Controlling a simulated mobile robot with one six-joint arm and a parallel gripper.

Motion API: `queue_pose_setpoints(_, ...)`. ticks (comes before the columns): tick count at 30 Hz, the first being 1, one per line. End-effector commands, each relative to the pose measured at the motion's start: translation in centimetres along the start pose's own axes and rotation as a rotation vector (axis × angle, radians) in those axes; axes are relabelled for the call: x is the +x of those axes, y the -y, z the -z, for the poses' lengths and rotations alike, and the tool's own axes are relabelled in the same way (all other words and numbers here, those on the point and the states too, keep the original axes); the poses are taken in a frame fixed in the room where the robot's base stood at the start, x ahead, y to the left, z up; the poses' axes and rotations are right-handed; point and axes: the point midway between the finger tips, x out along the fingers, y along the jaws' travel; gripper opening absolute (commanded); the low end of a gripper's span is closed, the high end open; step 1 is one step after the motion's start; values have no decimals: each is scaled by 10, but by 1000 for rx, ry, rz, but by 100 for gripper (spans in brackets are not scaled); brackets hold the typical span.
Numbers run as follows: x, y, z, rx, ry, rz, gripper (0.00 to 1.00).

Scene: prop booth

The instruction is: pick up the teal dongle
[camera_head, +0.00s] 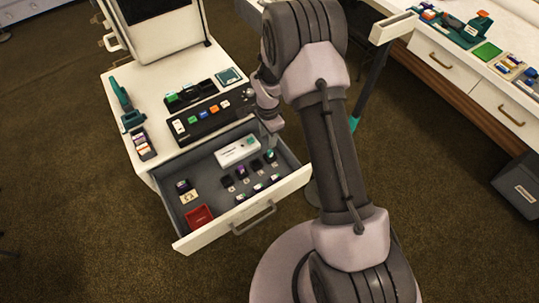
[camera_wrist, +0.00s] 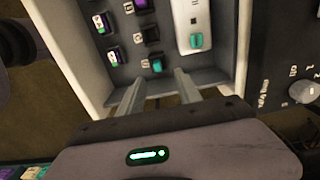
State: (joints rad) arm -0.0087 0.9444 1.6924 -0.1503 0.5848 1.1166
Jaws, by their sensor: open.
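A small black dongle with a teal top (camera_head: 270,155) stands in the open drawer, near its right wall. In the wrist view the teal dongle (camera_wrist: 157,66) shows just beyond the gap between my fingertips. My gripper (camera_wrist: 158,79) is open and empty, its fingers spread to either side of the line to the dongle. In the head view my gripper (camera_head: 268,137) hangs over the drawer's back right corner, partly hidden by my arm. I cannot tell how high the fingertips are above the dongle.
The drawer (camera_head: 178,223) also holds a white box (camera_head: 237,150), a red tray (camera_head: 199,217) and several dark blocks, some with purple tops (camera_head: 241,172). The white box has a teal patch (camera_wrist: 196,41). A black panel with coloured buttons (camera_head: 213,113) stands on the cabinet behind.

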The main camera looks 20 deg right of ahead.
Motion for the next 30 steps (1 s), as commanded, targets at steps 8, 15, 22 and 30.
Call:
queue_pose_setpoints(8, 40, -1, 0, 1, 1, 0, 41)
queue_pose_setpoints(15, 85, -6, 3, 0, 0, -1, 41)
queue_pose_setpoints(22, 85, -6, 2, 0, 0, 0, 39)
queue_pose_setpoints(30, 85, -6, 2, 0, 0, 0, 0)
